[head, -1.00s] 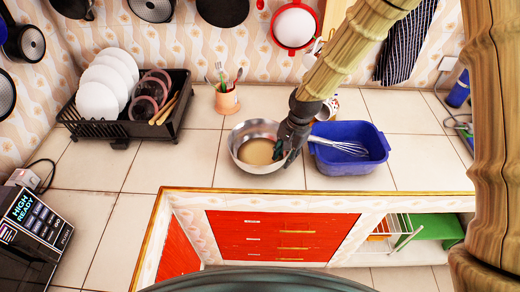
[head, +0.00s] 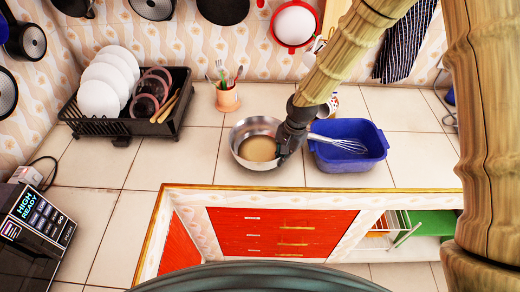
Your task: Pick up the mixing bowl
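The mixing bowl (head: 250,132) is a round metal bowl with a tan-looking inside. It stands upright on the tiled counter, near its front edge, left of the blue tub. My gripper (head: 280,152) is at the bowl's right rim, coming down from the upper right. It covers part of that rim. The fingers are small and dark here, so I cannot tell whether they are open or closed on the rim.
A blue tub (head: 338,158) with a whisk (head: 346,146) stands close on the right. A mug (head: 328,107) is partly hidden behind my arm. A utensil cup (head: 228,98) and a dish rack (head: 118,125) with plates stand behind and left. Counter left of the bowl is clear.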

